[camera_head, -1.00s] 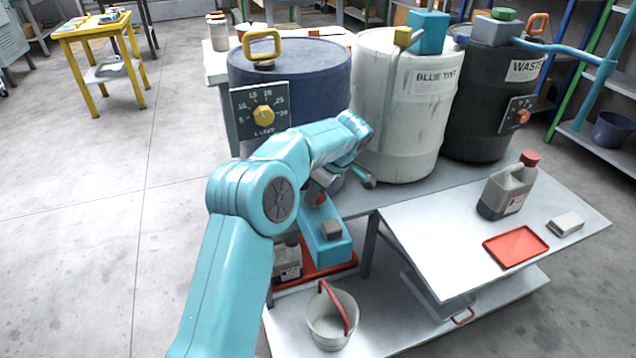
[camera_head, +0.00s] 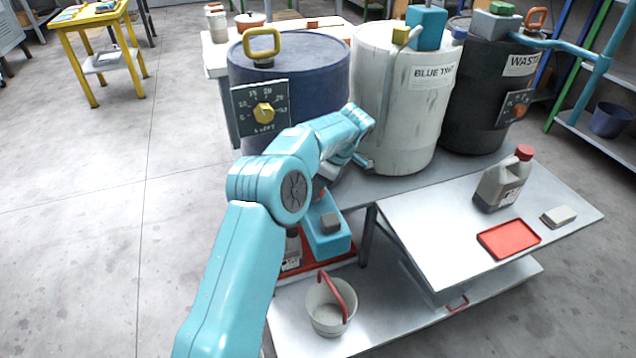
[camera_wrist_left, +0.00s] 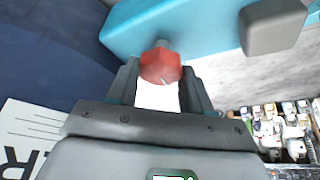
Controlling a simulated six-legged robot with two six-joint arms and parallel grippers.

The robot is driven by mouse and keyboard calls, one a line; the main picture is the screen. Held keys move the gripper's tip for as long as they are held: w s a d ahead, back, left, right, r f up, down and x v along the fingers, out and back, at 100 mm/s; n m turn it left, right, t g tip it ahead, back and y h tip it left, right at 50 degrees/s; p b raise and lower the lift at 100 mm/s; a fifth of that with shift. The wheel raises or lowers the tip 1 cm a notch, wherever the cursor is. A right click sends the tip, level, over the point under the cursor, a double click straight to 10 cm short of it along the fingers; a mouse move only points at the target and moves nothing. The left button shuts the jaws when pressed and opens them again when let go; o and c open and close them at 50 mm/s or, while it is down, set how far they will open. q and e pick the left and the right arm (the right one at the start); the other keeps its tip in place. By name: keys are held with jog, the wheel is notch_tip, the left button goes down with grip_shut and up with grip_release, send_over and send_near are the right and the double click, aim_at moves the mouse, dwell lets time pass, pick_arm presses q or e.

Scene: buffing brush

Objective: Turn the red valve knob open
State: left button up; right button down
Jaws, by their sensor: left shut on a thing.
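The red valve knob (camera_wrist_left: 160,65) is faceted and sits on a short stem from a light-blue body (camera_wrist_left: 205,30) in the left wrist view. My left gripper (camera_wrist_left: 160,78) has a finger on each side of the knob and is shut on it. In the head view my left arm reaches down in front of the blue drum, and the light-blue body (camera_head: 325,236) shows below the wrist. The knob is mostly hidden there by the wrist. My right gripper is not in view.
A blue drum (camera_head: 300,75), a white drum (camera_head: 395,120) and a black waste drum (camera_head: 470,110) stand behind the arm. A white bucket (camera_head: 325,318) is on the low shelf. A jug (camera_head: 500,188) and a red tray (camera_head: 512,240) are on the right-hand bench.

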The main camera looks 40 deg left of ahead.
pick_arm(q)
jog(key=o, duration=1)
jog(key=shift+o, duration=0.2)
jog(key=p+v, duration=0.7)
jog(key=v, duration=0.9)
jog(key=shift+d+r, duration=0.1)
jog(key=shift+d, duration=0.05)
